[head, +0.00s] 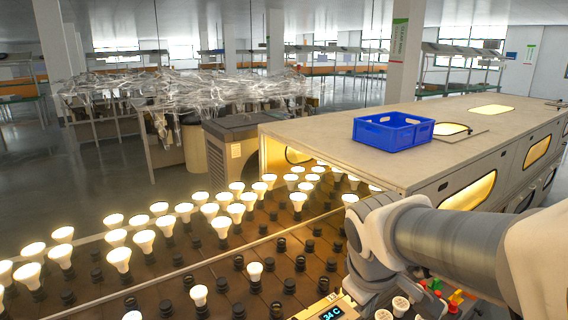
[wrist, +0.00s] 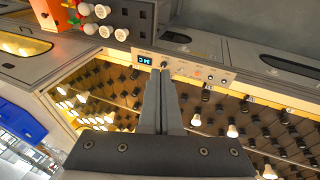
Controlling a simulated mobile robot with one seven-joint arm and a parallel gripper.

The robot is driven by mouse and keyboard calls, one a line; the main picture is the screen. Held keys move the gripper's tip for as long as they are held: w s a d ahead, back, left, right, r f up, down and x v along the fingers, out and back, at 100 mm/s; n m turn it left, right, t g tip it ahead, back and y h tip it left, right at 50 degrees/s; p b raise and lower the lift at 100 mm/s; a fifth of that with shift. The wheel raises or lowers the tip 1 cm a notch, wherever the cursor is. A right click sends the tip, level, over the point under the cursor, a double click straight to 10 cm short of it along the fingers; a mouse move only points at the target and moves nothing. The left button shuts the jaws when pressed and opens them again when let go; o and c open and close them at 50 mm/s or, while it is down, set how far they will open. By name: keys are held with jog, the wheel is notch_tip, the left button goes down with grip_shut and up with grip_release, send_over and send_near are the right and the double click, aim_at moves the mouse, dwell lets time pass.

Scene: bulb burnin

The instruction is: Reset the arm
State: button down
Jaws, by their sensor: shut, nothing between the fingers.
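My gripper (wrist: 161,100) is shut and empty in the wrist view, its two fingers together in the middle of the picture. It points toward a panel with a small display reading about 34 C (wrist: 141,58). In the head view my arm comes in from the right and bends down over the right part of the bulb rack (head: 225,285). The gripper itself is hidden there behind my arm or below the picture's edge. The display (head: 332,313) shows at the bottom edge of the head view.
Many lit bulbs (head: 119,260) stand in sockets on the rack, with empty sockets among them. A blue crate (head: 393,146) sits on the beige cabinet top (head: 320,140). Loose bulbs and coloured parts (head: 455,298) lie near my arm at the lower right.

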jog(key=s+r+m+t+y, duration=0.1)
jog(key=s+r+m, duration=0.3)
jog(key=s+m, duration=0.3)
jog(key=shift+s+r+t+y, duration=0.3)
jog(key=shift+s+t+y, duration=0.1)
jog(key=shift+s, duration=0.85)
